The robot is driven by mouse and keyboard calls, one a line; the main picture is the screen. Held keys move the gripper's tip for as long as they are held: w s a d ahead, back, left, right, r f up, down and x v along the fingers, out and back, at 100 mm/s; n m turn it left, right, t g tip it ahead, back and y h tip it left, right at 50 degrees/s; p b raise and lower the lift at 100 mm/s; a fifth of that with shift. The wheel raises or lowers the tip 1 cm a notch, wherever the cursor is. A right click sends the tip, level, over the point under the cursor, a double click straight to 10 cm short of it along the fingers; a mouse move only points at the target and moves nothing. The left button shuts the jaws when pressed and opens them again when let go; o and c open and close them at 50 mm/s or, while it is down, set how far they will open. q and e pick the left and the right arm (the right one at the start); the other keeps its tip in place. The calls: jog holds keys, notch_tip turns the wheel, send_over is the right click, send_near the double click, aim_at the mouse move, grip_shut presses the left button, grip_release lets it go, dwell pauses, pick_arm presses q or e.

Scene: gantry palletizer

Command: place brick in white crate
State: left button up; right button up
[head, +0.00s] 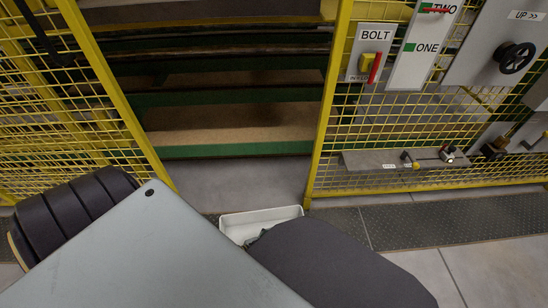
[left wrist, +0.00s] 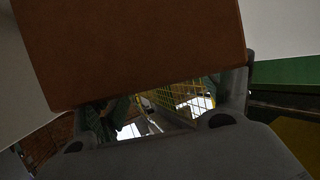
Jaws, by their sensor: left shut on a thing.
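A brown brick (left wrist: 135,45) fills the upper middle of the left wrist view, close to the camera. My left gripper (left wrist: 168,98) is shut on it, with dark fingers showing at either side below the brick. A small white crate (head: 283,215) is on the floor in the head view, at the fence opening. Its front part is hidden behind large grey and dark shapes, and the visible inside looks empty. The brick and my left gripper cannot be made out in the head view. My right gripper is in neither view.
Yellow mesh fence panels (head: 60,100) stand left and right of an opening with green-edged steps or slats (head: 240,150) behind. The right panel carries a BOLT sign (head: 376,35), a ONE/TWO board (head: 420,60), a black handwheel (head: 514,57) and a grey shelf (head: 375,160).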

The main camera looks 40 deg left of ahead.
pick_arm(q)
jog(key=shift+w+f, duration=0.1)
dwell(0.3)
jog(key=shift+f+b, duration=1.5)
jog(key=shift+f, duration=0.2)
jog(key=shift+f, duration=0.1)
jog(key=o, duration=1.8)
jog(key=shift+f, duration=0.1)
